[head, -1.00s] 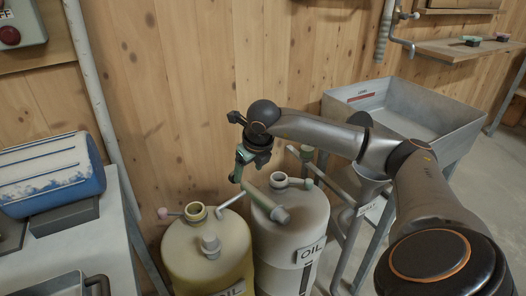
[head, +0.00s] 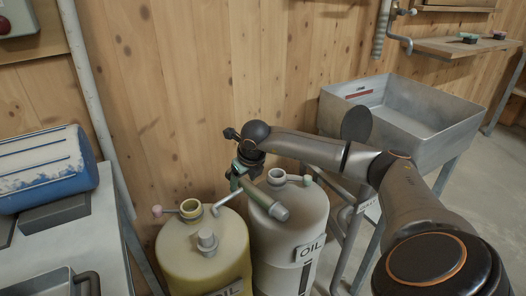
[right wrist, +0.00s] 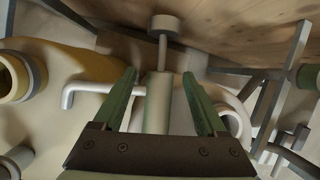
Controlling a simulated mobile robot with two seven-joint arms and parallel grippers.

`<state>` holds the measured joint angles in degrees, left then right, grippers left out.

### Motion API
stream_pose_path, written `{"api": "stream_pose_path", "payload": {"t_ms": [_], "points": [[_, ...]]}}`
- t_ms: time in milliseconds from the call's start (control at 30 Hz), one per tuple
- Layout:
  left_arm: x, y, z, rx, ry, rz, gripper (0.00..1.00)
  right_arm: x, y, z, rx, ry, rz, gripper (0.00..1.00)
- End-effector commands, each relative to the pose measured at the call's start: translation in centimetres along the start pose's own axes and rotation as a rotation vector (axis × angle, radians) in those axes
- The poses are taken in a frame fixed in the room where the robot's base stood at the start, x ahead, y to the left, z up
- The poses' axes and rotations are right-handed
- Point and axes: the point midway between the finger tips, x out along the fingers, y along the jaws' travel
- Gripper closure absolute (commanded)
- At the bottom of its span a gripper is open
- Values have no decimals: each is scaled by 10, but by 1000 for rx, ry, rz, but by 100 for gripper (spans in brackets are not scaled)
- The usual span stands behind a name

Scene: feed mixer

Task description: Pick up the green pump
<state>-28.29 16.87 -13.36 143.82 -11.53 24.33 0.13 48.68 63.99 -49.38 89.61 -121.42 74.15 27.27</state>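The green pump (head: 266,200) looks grey-green, with a thin bent spout (head: 228,197) towards the yellow tank. In the right wrist view the pump body (right wrist: 158,105) stands between the two green fingertips of my right gripper (right wrist: 162,95), with a gap on each side. Its rod and round knob (right wrist: 165,24) extend beyond the fingertips. My right gripper (head: 240,176) is open around the pump body. My left gripper is not in view.
A yellow oil tank (head: 205,250) stands left of the white one. A wooden wall (head: 190,80) is close behind. A metal hopper (head: 440,125) stands at the right. A bench with a blue-and-white container (head: 45,185) is at the left.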

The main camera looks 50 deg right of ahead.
Motion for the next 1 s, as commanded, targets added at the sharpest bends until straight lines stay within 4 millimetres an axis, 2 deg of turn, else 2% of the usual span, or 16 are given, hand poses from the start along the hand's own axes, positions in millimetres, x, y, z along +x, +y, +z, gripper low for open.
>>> {"api": "stream_pose_path", "payload": {"t_ms": [67, 633, 1000], "points": [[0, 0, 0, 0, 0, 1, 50, 0, 0, 0, 0, 0, 0, 36], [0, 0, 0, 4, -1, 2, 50, 0, 0, 0, 0, 0, 0, 100], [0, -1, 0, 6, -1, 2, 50, -1, 0, 1, 1, -1, -1, 100]]}}
